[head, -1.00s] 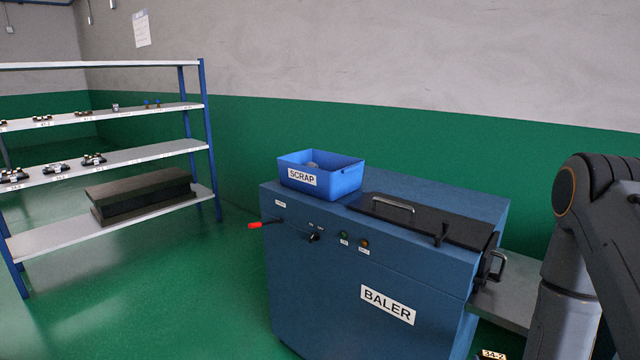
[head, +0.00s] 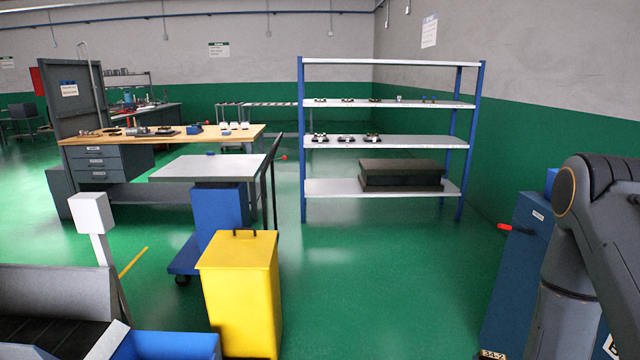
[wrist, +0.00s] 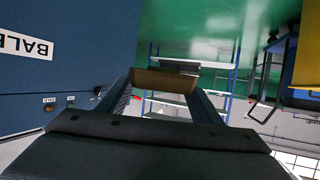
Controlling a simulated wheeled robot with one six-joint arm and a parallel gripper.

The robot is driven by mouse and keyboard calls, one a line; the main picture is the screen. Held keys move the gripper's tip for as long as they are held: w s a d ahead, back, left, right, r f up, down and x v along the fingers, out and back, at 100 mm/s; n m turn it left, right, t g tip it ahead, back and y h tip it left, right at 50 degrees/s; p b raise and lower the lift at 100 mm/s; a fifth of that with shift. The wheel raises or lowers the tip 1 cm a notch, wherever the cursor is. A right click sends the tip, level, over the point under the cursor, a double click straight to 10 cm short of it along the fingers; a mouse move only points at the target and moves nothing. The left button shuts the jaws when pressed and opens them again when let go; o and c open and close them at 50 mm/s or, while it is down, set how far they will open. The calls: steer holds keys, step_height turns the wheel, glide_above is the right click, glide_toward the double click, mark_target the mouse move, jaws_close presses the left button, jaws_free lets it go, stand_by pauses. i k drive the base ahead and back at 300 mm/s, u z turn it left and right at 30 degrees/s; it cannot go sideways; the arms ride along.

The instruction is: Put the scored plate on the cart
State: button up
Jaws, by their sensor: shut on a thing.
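My gripper (wrist: 163,98) is seen only in the wrist view, where its two fingers are shut on a flat brownish plate (wrist: 165,82). The plate spans the gap between the fingertips. It is seen nearly edge-on, so I cannot make out score marks. The cart (head: 208,168) stands left of centre in the head view. It has a flat grey top, a blue body and base, and a dark upright handle at its right. The held plate is well away from the cart.
A yellow lidded bin (head: 240,290) stands in front of the cart. A workbench (head: 160,139) is behind it. A shelf rack (head: 380,188) stands against the back. The blue baler (head: 520,250) is at the right, close to my arm. Green floor between bin and baler is clear.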

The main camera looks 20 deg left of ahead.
mark_target(183, 165)
steer(key=u, duration=0.55)
steer(key=i, duration=5.15)
steer(key=u, duration=1.85)
